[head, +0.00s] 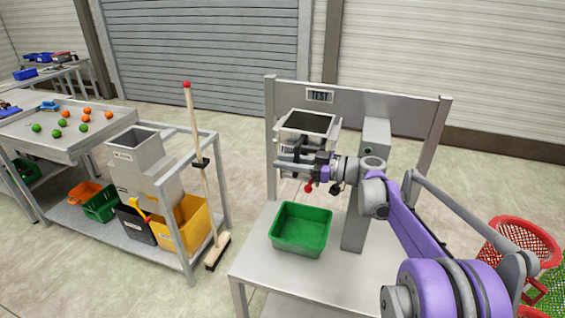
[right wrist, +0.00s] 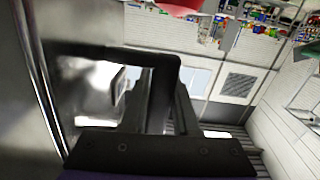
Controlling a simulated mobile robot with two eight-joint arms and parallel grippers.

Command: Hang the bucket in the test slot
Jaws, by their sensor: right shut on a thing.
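The bucket (head: 280,132) is a grey metal box with a dark open top. It sits in front of the panel under the TEST sign (head: 320,96). My right gripper (head: 284,163) is at the bucket's near side and is shut on its handle. In the right wrist view, a black loop-shaped handle (right wrist: 110,52) lies at the fingers, beside a shiny metal surface at the left. I cannot tell whether the bucket rests in the slot, as my arm and gripper hide its lower part. My left gripper is not in view.
A green bin (head: 300,232) stands on the test table (head: 262,262) below. A grey post (head: 357,225) rises to its right. A cart at the left holds a grey hopper (head: 135,160) and a yellow bin (head: 190,222). A red basket (head: 520,240) stands at the right.

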